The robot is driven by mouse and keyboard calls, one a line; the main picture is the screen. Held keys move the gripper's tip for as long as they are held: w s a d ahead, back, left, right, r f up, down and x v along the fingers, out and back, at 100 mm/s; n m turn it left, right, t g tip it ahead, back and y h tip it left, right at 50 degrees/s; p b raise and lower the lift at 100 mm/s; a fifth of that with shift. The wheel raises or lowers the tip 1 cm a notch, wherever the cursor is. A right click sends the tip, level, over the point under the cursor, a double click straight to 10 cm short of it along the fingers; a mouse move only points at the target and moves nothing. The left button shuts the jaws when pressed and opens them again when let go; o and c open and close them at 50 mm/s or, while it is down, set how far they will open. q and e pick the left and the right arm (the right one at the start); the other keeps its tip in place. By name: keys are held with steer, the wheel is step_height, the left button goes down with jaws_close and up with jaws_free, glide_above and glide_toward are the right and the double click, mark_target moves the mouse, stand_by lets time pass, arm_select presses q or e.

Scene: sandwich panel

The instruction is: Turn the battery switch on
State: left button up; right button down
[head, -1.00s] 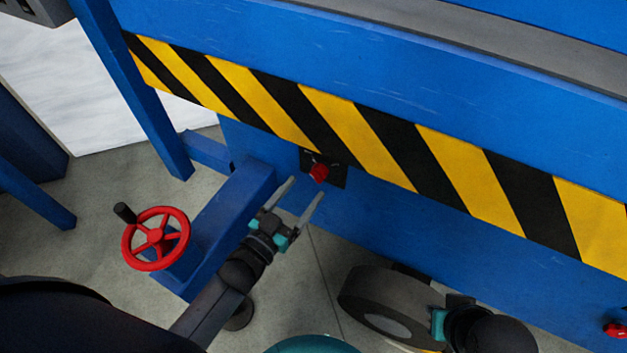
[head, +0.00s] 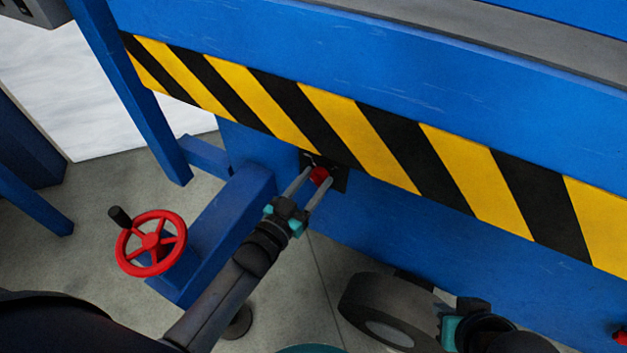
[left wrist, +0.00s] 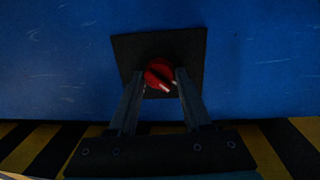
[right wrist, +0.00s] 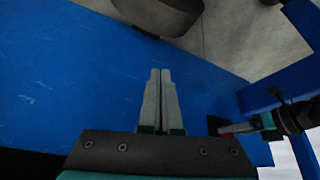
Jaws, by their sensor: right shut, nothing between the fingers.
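The battery switch is a red round knob (head: 319,175) with a white mark, on a black square plate (head: 340,180) on the blue panel below the striped band. It also shows in the left wrist view (left wrist: 158,73), with the white mark pointing to the lower right. My left gripper (head: 317,177) is open, with its fingertips on either side of the knob; contact is hard to tell. My right gripper (right wrist: 159,72) is shut and empty, away from the switch. In the head view only part of its wrist shows at the lower right.
A red handwheel (head: 151,243) with a black handle stands left of my left arm, near a blue beam (head: 215,230). A dark wheel (head: 385,312) is on the floor below the panel. Another red part (head: 621,338) is at the far right edge.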

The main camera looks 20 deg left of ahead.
arm_select(q)
jaws_close()
